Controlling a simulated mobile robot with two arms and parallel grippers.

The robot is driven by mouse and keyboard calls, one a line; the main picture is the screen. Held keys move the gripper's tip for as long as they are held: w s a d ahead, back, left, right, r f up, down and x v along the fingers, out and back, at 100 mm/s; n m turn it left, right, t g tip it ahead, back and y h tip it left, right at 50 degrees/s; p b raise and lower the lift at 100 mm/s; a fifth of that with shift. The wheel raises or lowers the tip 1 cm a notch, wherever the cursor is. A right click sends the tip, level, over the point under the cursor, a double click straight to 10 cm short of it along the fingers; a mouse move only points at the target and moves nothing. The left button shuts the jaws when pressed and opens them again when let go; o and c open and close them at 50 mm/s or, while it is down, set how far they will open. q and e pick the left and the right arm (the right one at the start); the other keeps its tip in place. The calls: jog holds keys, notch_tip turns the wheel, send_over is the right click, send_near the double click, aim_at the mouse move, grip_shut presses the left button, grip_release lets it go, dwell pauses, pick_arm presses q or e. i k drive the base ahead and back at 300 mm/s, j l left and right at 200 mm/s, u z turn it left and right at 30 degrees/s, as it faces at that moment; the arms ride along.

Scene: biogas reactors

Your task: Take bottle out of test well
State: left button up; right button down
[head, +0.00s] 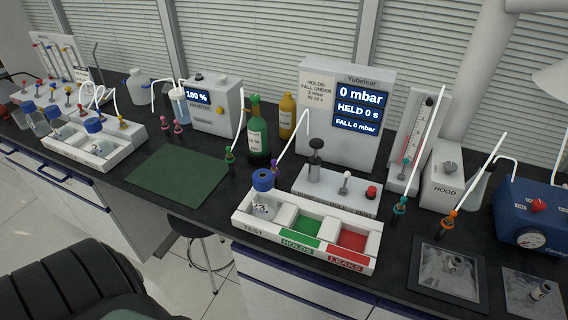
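A clear bottle with a blue cap (263,181) and a handwritten-looking label stands upright in the TEST well at the left end of a white tray (311,260). The green HOLDS well (302,230) and the red LEAKS well (351,241) to its right look empty. A purple connector (274,166) with a white tube is just behind the cap; whether it touches the cap is unclear. The tester display (358,109) behind reads 0 mbar, HELD 0 s, FALL 0 mbar. Neither of my grippers is in view.
A control block (325,195) with a black plunger and red button stands right behind the tray. A green bottle (258,140) and yellow bottle (287,115) stand farther back. A green mat (178,172) lies bare at left. A rack (130,140) holds more blue-capped bottles.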

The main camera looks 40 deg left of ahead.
aim_at(264, 204)
jog(key=u, duration=1.3)
jog(key=i+j+z, duration=0.1)
jog(key=j, duration=0.6)
